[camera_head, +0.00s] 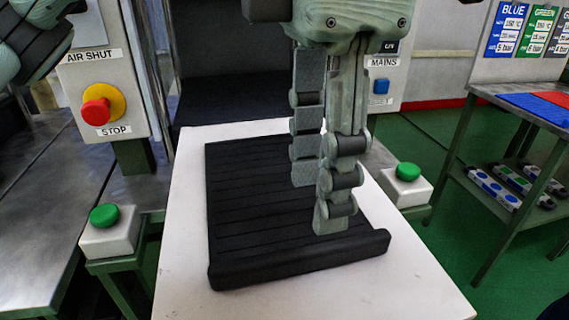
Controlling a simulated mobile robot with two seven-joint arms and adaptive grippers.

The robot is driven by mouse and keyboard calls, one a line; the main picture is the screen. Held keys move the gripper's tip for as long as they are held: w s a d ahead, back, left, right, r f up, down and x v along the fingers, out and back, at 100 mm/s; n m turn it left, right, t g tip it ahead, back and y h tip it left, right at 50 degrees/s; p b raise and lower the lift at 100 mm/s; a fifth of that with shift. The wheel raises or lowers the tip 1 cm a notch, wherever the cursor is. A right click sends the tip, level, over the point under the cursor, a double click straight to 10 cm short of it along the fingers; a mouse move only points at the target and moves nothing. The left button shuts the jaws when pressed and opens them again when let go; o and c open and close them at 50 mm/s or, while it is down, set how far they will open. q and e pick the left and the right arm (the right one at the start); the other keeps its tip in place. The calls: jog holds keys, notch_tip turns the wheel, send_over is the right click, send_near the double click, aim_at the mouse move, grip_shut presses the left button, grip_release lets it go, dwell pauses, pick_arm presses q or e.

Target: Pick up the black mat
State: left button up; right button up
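The black mat (255,200) lies on a white tabletop in the middle of the view. Its surface is ribbed with crosswise lines, and a thick raised bar (300,260) runs along its near edge. The nearer fingertip is just behind the raised bar in the picture. I cannot tell whether it touches the mat. The gripper hides part of the mat's right side.
Green buttons on white boxes stand left (104,215) and right (408,171) of the white table (190,165). A red stop button (97,112) is on a panel at upper left. A side rack (520,105) stands at right. The table's near part is bare.

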aim_at(305, 249)
pick_arm(q)
jog(key=shift+w+f, duration=0.1)
jog(key=shift+f, duration=0.25)
jog(key=f, duration=0.6)
jog(key=shift+s+a+f+p, duration=0.25)
jog(key=shift+a+f+p, duration=0.05)
jog(key=shift+f, duration=0.2)
pick_arm(e)
jog(key=shift+s+f, duration=0.35)
jog(key=shift+f, duration=0.4)
jog(key=shift+w, duration=0.1)
pick_arm(q)
grip_shut()
pick_arm(e)
jog(key=shift+r, duration=0.1)
